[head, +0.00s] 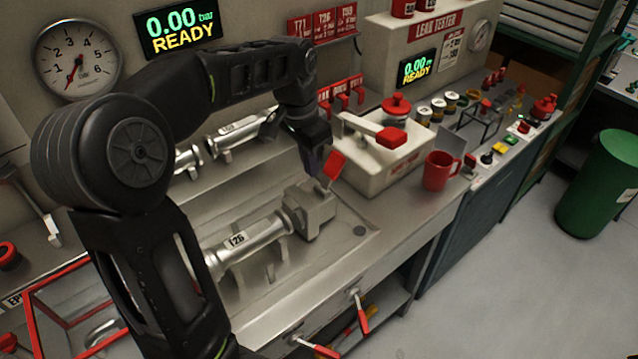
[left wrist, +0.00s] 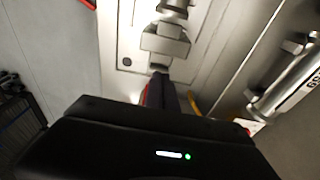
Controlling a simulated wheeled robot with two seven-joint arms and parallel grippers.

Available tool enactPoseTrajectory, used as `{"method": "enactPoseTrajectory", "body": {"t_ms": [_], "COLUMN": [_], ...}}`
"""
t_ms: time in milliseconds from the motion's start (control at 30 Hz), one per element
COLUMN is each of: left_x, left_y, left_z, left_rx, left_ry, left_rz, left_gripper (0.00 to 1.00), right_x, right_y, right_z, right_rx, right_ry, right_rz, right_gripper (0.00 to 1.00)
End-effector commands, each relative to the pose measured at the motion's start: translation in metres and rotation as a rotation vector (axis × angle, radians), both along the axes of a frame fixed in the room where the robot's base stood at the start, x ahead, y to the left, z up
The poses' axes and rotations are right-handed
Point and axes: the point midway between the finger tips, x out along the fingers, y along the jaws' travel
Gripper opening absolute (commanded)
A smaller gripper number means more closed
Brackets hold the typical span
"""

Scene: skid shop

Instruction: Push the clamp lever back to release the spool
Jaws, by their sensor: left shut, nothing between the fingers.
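The spool (head: 245,247), a metal pipe piece marked T26, lies in the sink-like bench tray with its right end at a grey clamp block (head: 318,210). The clamp lever's red handle (head: 334,165) stands up, tilted, above the block. My left gripper (head: 317,168) is shut and empty, its tips pointing down right beside the red handle; I cannot tell whether they touch. In the left wrist view the fingers (left wrist: 160,90) show with a bit of red beside them, and the clamp block (left wrist: 165,42) lies beyond. My right gripper is not in view.
Another spool (head: 240,130) lies on the rack behind. Red-handled valves (head: 360,312) are on the bench front.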

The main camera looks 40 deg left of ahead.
Motion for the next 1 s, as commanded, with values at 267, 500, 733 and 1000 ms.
{"method": "enactPoseTrajectory", "body": {"t_ms": [267,500,733,1000], "left_x": [0.000,0.000,0.000,0.000], "left_y": [0.000,0.000,0.000,0.000], "left_z": [0.029,0.050,0.064,0.063], "left_rx": [0.000,0.000,0.000,0.000], "left_ry": [-0.002,-0.001,0.000,-0.001], "left_rz": [0.000,-0.001,-0.001,0.000], "left_gripper": [0.00,0.00,0.00,0.00], "right_x": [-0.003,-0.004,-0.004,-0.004], "right_y": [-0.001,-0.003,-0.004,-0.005], "right_z": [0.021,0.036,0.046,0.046], "right_rx": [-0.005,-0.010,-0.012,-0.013], "right_ry": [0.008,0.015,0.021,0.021], "right_rz": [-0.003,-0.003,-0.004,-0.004], "right_gripper": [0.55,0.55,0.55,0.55]}}
